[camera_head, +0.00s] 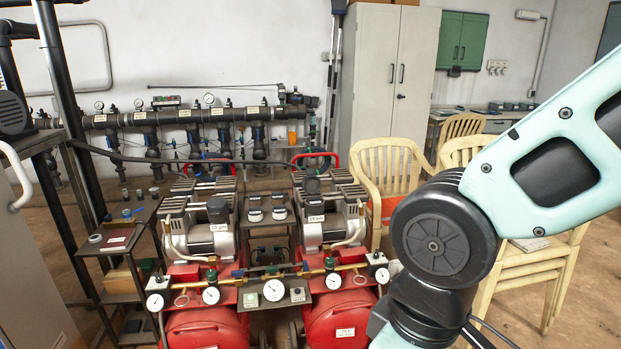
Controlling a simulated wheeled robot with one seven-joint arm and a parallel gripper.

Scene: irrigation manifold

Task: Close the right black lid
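Two red-tanked compressors stand side by side in the lower middle. The right compressor (338,318) has a small black cap (312,186) on top of its motor. The left compressor (205,328) has a similar black cap (217,208). I cannot tell for sure which part is the right black lid, or whether either cap is open or shut. My arm crosses the right side of the view, its black joint just right of the right compressor. My gripper is out of view below the bottom edge.
Gauges and a brass pipe (255,271) run across the compressors' front. A metal shelf (118,243) stands on the left. Yellow chairs (385,165) stand behind my arm. A dark pipe manifold (180,117) lines the back wall, beside a grey cabinet (386,85). Some floor at far right is clear.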

